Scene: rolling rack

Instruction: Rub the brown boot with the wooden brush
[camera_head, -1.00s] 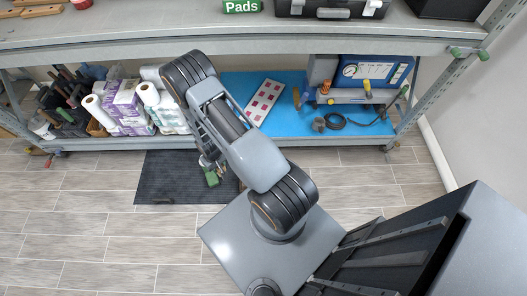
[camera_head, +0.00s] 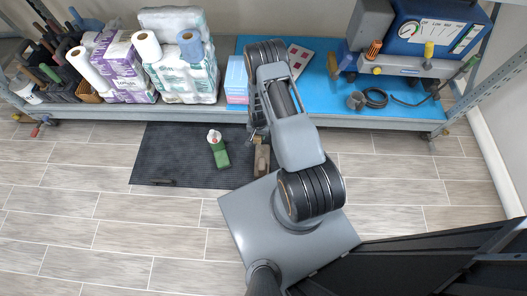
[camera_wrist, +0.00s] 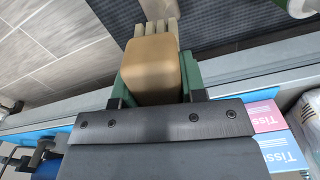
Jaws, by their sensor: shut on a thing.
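My gripper (camera_head: 259,138) hangs over the dark mat, partly hidden by my arm. In the wrist view its green fingers (camera_wrist: 156,80) are shut on a tan wooden block with several pale prongs at its far end, which I take for the wooden brush (camera_wrist: 152,66). In the head view a brown piece (camera_head: 262,158) shows just below the gripper; I cannot tell whether it is the brush or part of the boot. I cannot make out the brown boot for certain in either view; my arm may hide it.
The low blue shelf (camera_head: 327,98) behind holds paper rolls, tissue boxes (camera_head: 237,82) and a blue compressor (camera_head: 428,28). Tiled floor is free at left.

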